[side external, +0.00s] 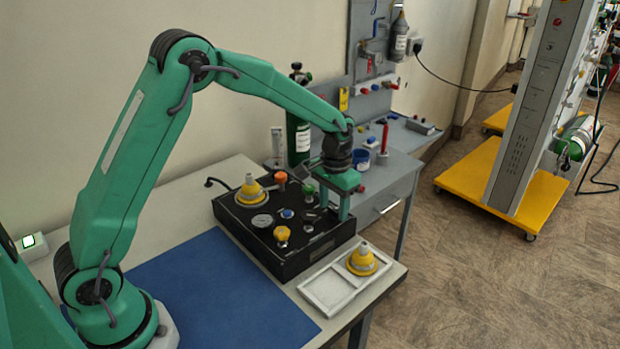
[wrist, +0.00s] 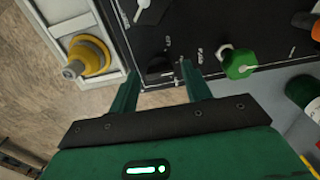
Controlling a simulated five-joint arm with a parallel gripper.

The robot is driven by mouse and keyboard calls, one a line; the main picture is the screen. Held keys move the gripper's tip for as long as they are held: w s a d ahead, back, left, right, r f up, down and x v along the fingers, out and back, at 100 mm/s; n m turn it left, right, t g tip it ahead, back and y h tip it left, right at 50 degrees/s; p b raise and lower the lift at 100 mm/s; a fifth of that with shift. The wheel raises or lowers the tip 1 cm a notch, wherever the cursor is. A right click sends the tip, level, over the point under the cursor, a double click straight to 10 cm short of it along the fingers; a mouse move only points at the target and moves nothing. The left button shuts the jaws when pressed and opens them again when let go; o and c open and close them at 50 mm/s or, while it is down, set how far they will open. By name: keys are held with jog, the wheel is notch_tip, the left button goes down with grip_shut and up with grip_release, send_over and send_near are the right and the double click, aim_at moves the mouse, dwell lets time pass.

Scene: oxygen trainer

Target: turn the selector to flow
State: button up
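The black trainer box (side external: 290,262) stands on the bench, with knobs and dials on its top panel. A dark knob (wrist: 158,66), which looks like the selector, sits near the box's edge in the wrist view. My gripper (wrist: 160,70) is open, with one finger on each side of this knob and gaps showing. White labels lie beside the knob, too small to read surely, and its pointer is unclear. In the side view my gripper (side external: 343,214) points down at the box's right end and hides the knob.
A green knob (wrist: 238,63) is close to my right finger in the wrist view; an orange knob (side external: 280,178) lies behind. A yellow knob (side external: 282,234) and gauge (side external: 262,221) share the panel. A white tray (side external: 318,294) holds a yellow fitting (side external: 362,262). A green cylinder (side external: 298,135) stands behind.

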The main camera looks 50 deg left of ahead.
aim_at(333, 209)
jog(key=shift+r, duration=0.1)
dwell(0.3)
notch_tip(333, 209, up, 7)
jog(key=shift+r, duration=0.3)
dwell(0.3)
jog(key=s+a+r+t, duration=0.2)
jog(key=s+r+t, duration=0.1)
jog(key=s+r, duration=1)
jog(key=s+f+t, duration=0.1)
jog(key=s, duration=0.3)
jog(key=s+f, duration=0.1)
jog(key=s, duration=0.4)
jog(key=s+f+t, duration=0.1)
jog(key=s, duration=0.4)
jog(key=shift+s+a+t, duration=0.15)
jog(key=shift+s+t, duration=0.1)
jog(key=shift+t, duration=0.05)
